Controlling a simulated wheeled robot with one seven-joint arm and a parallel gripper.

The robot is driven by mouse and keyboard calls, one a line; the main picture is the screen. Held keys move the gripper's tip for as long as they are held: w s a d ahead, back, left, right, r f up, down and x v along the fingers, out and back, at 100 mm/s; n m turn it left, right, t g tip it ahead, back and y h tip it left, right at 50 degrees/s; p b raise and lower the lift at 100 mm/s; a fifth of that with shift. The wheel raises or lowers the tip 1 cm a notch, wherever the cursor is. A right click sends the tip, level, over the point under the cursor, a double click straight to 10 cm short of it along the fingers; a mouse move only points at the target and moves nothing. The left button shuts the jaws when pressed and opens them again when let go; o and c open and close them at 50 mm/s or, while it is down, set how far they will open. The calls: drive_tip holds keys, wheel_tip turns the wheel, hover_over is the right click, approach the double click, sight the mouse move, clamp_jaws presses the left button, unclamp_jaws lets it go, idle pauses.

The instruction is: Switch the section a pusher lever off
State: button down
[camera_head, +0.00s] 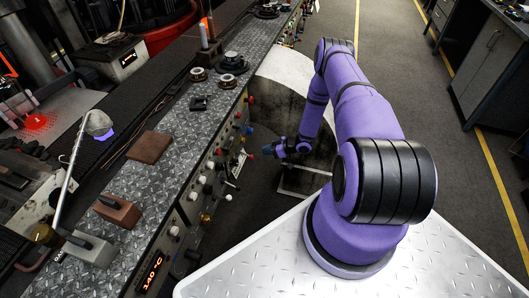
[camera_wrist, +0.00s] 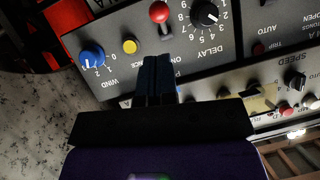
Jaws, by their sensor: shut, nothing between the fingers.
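In the wrist view, a lever with a red ball knob (camera_wrist: 159,12) stands out from a dark control panel (camera_wrist: 120,25), just beyond my fingertips. The label beneath it is partly covered by my fingers, so I cannot read whether it is the section A pusher lever or which way it is set. My gripper (camera_wrist: 158,62) is shut and empty, its fingers pointing at the panel below the red knob, apart from it. In the head view my gripper (camera_head: 272,150) is beside the front panel of the long machine, at the small knobs.
A blue knob (camera_wrist: 92,56), a yellow button (camera_wrist: 130,46) and a black delay dial (camera_wrist: 205,15) are close around the fingers. A second panel with a speed dial (camera_wrist: 296,80) lies at right. The patterned metal bench top (camera_head: 170,175) is left of my arm; grey floor (camera_head: 400,60) is clear beyond.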

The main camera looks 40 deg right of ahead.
drive_tip(key=f+v, duration=0.1)
drive_tip(key=v, duration=0.6)
drive_tip(key=shift+s+d, duration=0.45)
drive_tip(key=shift+s, duration=0.05)
drive_tip(key=shift+w+f, duration=0.1)
